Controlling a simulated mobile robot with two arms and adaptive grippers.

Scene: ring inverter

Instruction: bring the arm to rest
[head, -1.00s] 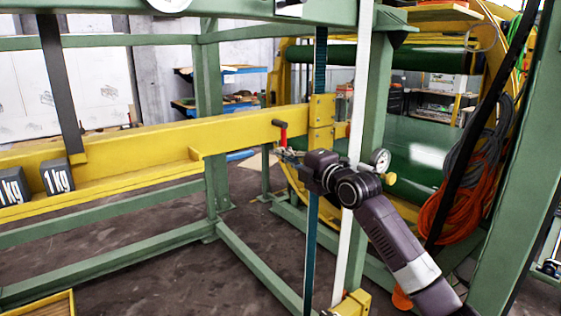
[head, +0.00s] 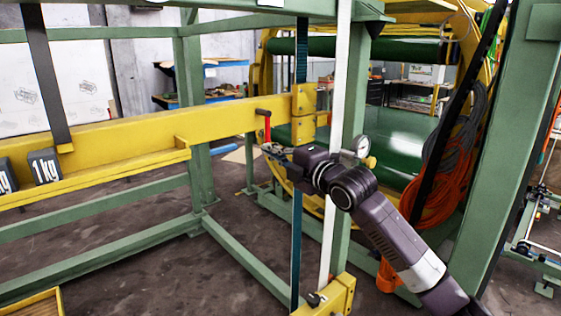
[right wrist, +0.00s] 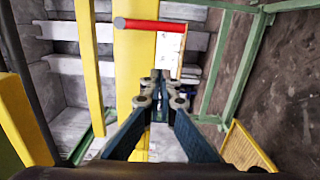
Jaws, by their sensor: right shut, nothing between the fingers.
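My right gripper (head: 272,151) is in the middle of the head view, at the end of my dark arm that comes in from the lower right. Its fingers are shut with nothing between them; the fingertips also show in the right wrist view (right wrist: 161,76). A red handle (head: 266,124) sits on the yellow beam (head: 160,132), just above the gripper in the head view. In the right wrist view the red handle (right wrist: 150,25) lies across the picture beyond the fingertips, and the fingers are not around it. My left gripper is not in view.
A green frame post (head: 515,130) stands right of my arm. A dark strap (head: 299,230) and a white strap (head: 329,215) hang close to the gripper. A gauge (head: 362,146) is behind the wrist. Weights (head: 44,167) sit on the beam at the left. Orange cable (head: 432,205) hangs at the right.

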